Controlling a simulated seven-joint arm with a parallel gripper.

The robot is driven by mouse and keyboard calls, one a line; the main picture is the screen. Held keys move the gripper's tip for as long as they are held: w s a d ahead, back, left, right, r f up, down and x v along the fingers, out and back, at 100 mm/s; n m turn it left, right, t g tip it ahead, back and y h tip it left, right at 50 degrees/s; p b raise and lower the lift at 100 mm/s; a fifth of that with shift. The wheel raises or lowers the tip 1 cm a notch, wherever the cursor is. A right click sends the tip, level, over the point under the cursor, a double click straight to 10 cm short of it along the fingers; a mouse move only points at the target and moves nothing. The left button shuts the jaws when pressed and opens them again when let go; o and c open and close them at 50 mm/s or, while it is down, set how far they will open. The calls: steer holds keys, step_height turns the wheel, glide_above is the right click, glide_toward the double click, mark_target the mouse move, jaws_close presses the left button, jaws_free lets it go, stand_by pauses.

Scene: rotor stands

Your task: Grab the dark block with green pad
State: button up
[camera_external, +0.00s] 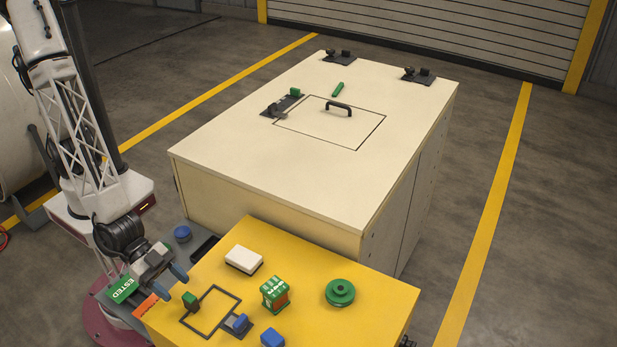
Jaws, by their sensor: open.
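A small block with a green top and darker side (190,301) sits on the yellow table, at the left corner of a dark square outline. My gripper (175,286) is just left of it and slightly above, with its blue-grey fingers apart and nothing seen between them. I cannot tell whether a finger touches the block. A dark fixture with a green piece (285,104) also lies on the cream cabinet, far from my gripper; which of the two is the task's block is not certain from this view.
The yellow table (380,300) also holds a white block (244,259), a green-and-white block (275,293), a green round part (340,292) and blue pieces (272,338). The cream cabinet (240,150) rises behind. A green sign (124,289) is by my gripper.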

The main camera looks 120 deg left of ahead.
mark_target(186, 295)
steer(key=shift+w, duration=0.1)
steer(key=shift+a+x, duration=0.2)
steer(key=shift+x, duration=2.3)
steer(key=shift+f, duration=0.1)
steer(key=shift+c, duration=0.3)
jaws_close()
